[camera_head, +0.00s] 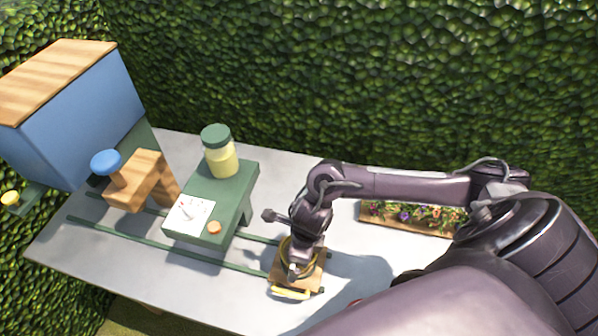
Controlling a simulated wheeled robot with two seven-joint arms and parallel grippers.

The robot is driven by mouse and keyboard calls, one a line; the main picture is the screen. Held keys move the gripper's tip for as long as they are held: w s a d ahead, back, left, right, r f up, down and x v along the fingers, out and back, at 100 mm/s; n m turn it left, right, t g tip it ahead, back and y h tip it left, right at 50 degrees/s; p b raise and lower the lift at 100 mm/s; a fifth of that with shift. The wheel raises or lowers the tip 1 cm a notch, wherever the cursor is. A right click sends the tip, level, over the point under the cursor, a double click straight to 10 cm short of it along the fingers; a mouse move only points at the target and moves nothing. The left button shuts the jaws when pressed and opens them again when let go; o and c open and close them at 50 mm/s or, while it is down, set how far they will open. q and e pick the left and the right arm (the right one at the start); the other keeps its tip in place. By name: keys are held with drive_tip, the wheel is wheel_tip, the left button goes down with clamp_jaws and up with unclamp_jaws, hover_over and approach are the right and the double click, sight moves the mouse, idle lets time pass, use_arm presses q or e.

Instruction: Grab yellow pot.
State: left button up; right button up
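A yellow rounded rim (283,256), which looks like part of the yellow pot, shows at the edge of my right gripper (297,270). Most of it is hidden behind the gripper. It is over a small wooden board (315,275) on the grey table. My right arm comes in from the right and the gripper points down at the board. The fingers are too small and covered to show whether they are open or shut, or whether they touch the pot. My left gripper is out of view.
A green stand (245,190) holds a pale yellow jar with a green lid (221,160). A wooden block with a blue knob (106,163) and a blue box (75,125) stand left. A flower planter (400,222) lies right. Green rails (150,247) cross the table (135,280).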

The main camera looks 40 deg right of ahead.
drive_tip(key=shift+f, duration=0.3)
drive_tip(key=c, duration=1.1)
drive_tip(key=shift+c, duration=0.3)
drive_tip(key=shift+r, duration=0.2)
